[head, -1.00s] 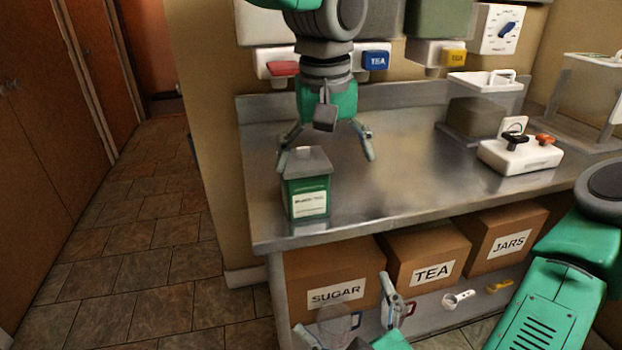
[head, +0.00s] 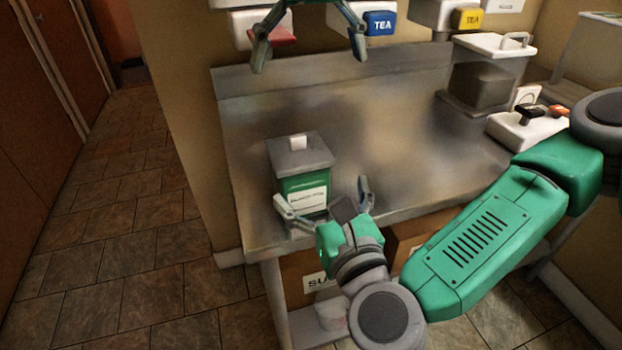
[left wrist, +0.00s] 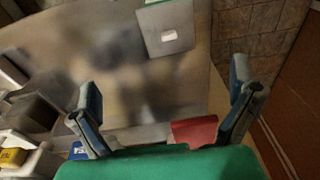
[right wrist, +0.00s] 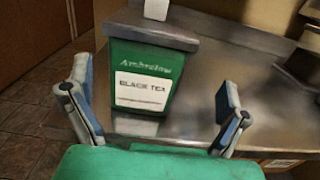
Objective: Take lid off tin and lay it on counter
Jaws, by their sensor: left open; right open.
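The green tin (head: 303,190) with a white label stands upright near the left end of the counter. Its grey lid (head: 300,152) with a white knob is seated on top. The right wrist view shows the tin (right wrist: 143,75), labelled "BLACK TEA", ahead of my open fingers. My right gripper (head: 322,202) is open and empty, low in front of the tin at the counter's front edge. My left gripper (head: 310,52) is open and empty, raised high above the back of the counter. The left wrist view shows the lid (left wrist: 165,27) from above, well beyond its fingers.
The metal counter (head: 400,140) is bare to the right of the tin. A dark container with a white handled lid (head: 495,45) and a white block with knobs (head: 510,130) stand farther right. Dispensers with red, blue (head: 381,23) and yellow parts hang behind.

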